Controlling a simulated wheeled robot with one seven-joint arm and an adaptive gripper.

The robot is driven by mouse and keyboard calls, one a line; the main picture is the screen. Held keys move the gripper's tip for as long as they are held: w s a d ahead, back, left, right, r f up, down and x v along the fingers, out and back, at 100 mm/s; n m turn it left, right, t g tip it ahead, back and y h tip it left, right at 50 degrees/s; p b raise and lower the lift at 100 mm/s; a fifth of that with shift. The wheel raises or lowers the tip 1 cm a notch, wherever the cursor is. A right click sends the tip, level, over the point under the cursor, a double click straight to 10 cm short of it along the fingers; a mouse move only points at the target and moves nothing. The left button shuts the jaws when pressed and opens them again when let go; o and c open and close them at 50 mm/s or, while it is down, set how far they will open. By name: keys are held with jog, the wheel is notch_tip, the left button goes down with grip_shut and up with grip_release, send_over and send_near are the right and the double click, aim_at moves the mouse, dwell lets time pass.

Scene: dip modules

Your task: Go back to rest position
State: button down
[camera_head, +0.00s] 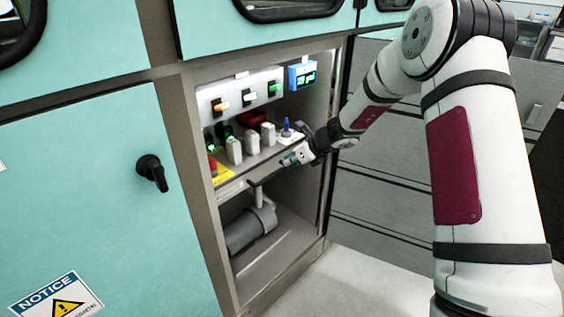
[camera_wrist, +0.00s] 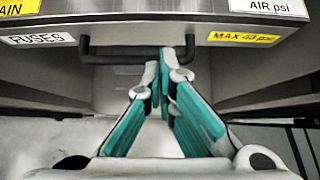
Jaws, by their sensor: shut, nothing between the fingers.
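My gripper (camera_head: 291,160) is inside the open bay of the teal cabinet, at the front edge of the panel shelf. In the wrist view my gripper (camera_wrist: 162,60) has its teal-padded fingers together at the tips, with nothing seen between them. The fingertips are at or close to the black handle bar (camera_wrist: 128,58) under the labelled panel edge (camera_wrist: 160,25). I cannot tell whether they touch it. My arm reaches in from the right side of the head view.
The bay holds switches (camera_head: 249,98), white modules (camera_head: 252,143), a blue display (camera_head: 301,76) and a grey motor-like cylinder (camera_head: 250,229) below. A teal door with a black knob (camera_head: 153,173) is at left. Grey drawers (camera_head: 400,165) stand behind my arm. Floor (camera_head: 375,280) shows clear in front.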

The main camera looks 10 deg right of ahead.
jog(key=p+v, duration=0.2)
jog(key=v, duration=0.6)
jog(key=s+a+r+n+g, duration=0.2)
jog(key=s+a+r+n, duration=0.2)
jog(key=s+r+n, duration=0.5)
jog(key=s+a+r+n+g, duration=0.1)
jog(key=s+a+r+n, duration=0.4)
jog(key=s, duration=0.6)
jog(key=s+d+r+n+g+h, duration=0.1)
jog(key=s+d+n+h, duration=0.3)
jog(key=s, duration=0.6)
jog(key=s+d+n+g, duration=0.1)
jog(key=s+d+n, duration=0.2)
jog(key=s+n, duration=0.55)
jog(key=s+d+r+n+g+h, duration=0.1)
jog(key=s+d+n, duration=0.15)
jog(key=s, duration=0.95)
notch_tip(320, 180, up, 21)
jog(key=t+p, duration=0.3)
jog(key=p, duration=1.7)
jog(key=shift+r, duration=0.25)
jog(key=shift+s, duration=0.15)
